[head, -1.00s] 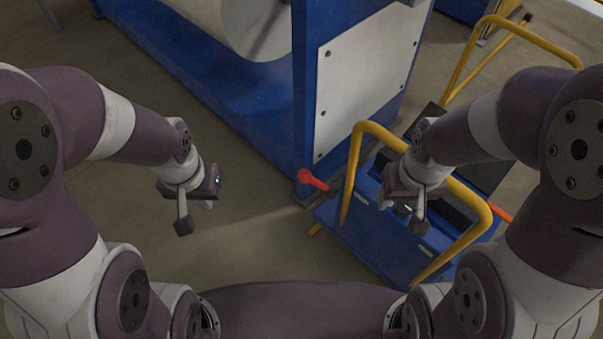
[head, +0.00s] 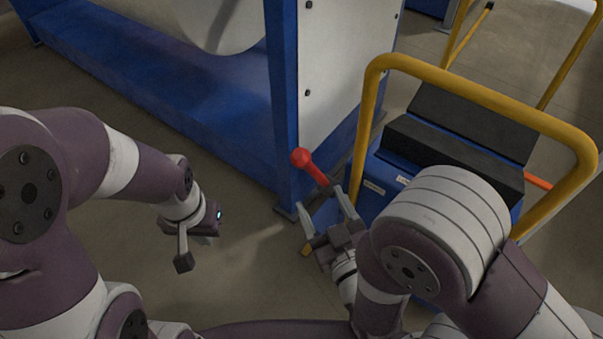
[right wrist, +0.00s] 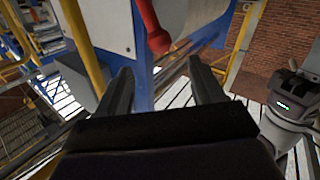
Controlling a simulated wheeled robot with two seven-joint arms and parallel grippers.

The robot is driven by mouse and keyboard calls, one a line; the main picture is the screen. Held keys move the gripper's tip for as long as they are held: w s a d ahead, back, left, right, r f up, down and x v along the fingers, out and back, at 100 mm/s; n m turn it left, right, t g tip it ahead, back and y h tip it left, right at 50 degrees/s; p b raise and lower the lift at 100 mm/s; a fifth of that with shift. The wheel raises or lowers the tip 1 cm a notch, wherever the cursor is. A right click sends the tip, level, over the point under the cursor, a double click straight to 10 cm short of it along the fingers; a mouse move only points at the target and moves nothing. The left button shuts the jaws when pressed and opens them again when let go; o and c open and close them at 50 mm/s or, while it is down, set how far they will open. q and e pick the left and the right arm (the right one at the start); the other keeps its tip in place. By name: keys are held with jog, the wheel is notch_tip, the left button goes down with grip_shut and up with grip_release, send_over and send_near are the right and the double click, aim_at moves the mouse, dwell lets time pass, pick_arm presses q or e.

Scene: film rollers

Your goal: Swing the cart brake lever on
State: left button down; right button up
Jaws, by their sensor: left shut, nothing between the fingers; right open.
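The brake lever is red with a round knob (head: 301,157) and a short shaft. It sticks out at the left side of the blue cart (head: 375,190), up and to the left. My right gripper (head: 322,207) is open and empty, just below the lever, with its fingers pointing up toward it. They look apart from the lever. In the right wrist view the red lever (right wrist: 151,25) shows beyond and between the two open fingers (right wrist: 160,88). My left gripper (head: 183,245) is shut and empty over the floor at the left, away from the cart.
A yellow handle rail (head: 480,95) arches over the cart. A black box-like load (head: 455,150) lies on the cart. A blue machine frame (head: 282,110) with a white panel stands close behind the lever. Bare floor (head: 110,225) lies at the left.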

aim_at(304, 165)
jog(key=b+x, duration=0.1)
jog(key=x, duration=1.1)
jog(key=shift+w+r, duration=0.1)
jog(key=shift+w, duration=0.05)
pick_arm(q)
jog(key=shift+f, duration=0.7)
pick_arm(e)
jog(key=shift+c, duration=0.3)
